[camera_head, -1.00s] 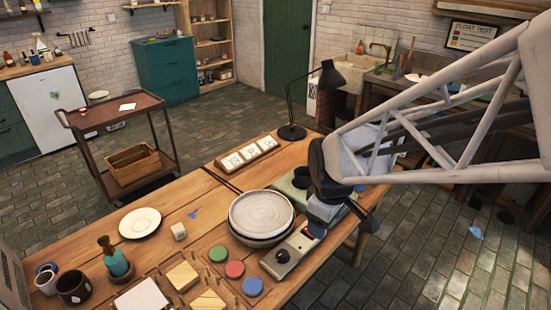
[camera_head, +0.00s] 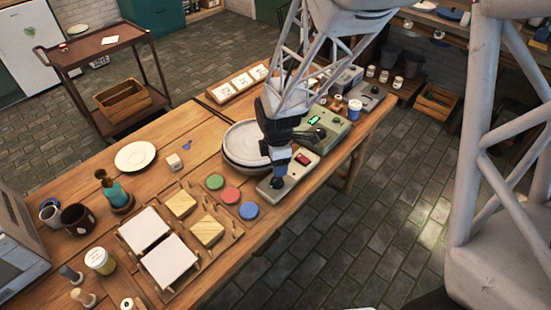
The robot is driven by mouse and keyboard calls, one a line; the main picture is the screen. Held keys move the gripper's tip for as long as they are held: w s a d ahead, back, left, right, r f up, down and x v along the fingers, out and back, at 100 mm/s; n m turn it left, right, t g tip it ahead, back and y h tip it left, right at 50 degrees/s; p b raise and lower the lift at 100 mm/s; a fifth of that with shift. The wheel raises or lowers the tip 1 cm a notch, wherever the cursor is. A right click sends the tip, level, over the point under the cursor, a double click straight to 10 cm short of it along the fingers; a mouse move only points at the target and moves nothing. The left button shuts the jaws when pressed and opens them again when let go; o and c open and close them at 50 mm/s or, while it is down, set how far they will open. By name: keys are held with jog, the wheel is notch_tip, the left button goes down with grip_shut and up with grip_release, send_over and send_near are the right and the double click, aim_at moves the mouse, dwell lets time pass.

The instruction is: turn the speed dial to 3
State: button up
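The pale control box (camera_head: 290,178) lies on the wooden table beside the stacked grey plates. It carries a red switch or display (camera_head: 303,158) and a dark round dial (camera_head: 277,183) at its near left end. My gripper (camera_head: 278,174) points down at the dial end of the box and covers part of the dial. Its fingertips are at or just above the dial; I cannot tell whether they touch it. The fingers are too small and dark to show whether they are open or shut. No dial numbers are readable.
Grey plates (camera_head: 244,140) stand close left of my gripper. A green-grey device (camera_head: 325,124) with a lit green display and a knob stands behind it. Green, red and blue discs (camera_head: 249,211) lie to the left.

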aim_at(277, 179)
jog(key=shift+f, duration=0.1)
dwell(0.3)
jog(key=shift+f, duration=3.8)
jog(key=c, duration=0.9)
